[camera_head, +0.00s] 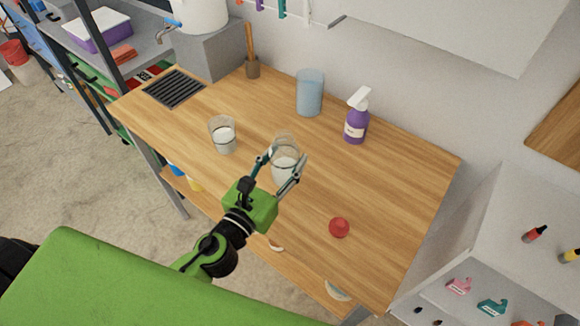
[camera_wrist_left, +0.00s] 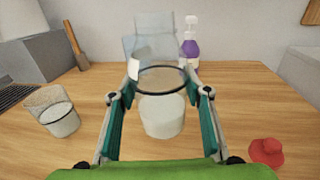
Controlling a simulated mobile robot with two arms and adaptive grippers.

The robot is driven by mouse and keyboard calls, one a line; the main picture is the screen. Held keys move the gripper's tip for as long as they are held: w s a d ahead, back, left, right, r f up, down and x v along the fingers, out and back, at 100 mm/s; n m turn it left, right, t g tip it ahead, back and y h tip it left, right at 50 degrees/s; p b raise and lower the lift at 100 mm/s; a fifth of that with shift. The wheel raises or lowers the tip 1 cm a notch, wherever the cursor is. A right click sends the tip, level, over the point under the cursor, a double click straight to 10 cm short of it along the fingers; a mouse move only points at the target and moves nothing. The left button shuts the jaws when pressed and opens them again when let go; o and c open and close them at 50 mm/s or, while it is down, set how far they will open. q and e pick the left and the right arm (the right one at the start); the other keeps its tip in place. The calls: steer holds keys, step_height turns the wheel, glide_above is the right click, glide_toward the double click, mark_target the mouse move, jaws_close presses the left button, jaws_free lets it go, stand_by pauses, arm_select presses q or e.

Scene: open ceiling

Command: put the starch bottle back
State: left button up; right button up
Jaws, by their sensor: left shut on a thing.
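A purple spray bottle (camera_head: 356,126) with a white trigger head and a pale label stands upright at the back of the wooden table; I take it for the starch bottle. It also shows in the left wrist view (camera_wrist_left: 190,46), beyond my fingers. My left gripper (camera_head: 279,166) is shut on a clear glass (camera_head: 284,172) with white contents, in front of and to the left of the bottle. In the left wrist view the glass (camera_wrist_left: 162,115) sits upright between the two fingers. I cannot tell whether its base touches the table. My right gripper is not in view.
A second glass with white contents (camera_head: 223,135) stands to the left. A blue translucent cylinder (camera_head: 309,93) stands behind. A red object (camera_head: 339,227) lies on the right. A brush in a holder (camera_head: 252,62) and a dark grate (camera_head: 174,88) are at the back left. The table's right side is mostly clear.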

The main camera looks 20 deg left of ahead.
arm_select(q)
steer(key=shift+w+d+f+b, duration=0.1)
steer(key=shift+w+f+b, duration=0.2)
steer(key=shift+w+f, duration=0.75)
steer(key=shift+w+d+f+b, duration=0.15)
steer(key=shift+f+b, duration=0.9)
steer(key=shift+f, duration=0.8)
steer(key=shift+f, duration=0.2)
steer(key=o, duration=1.4)
steer(key=shift+c, duration=0.2)
steer(key=shift+r, duration=0.1)
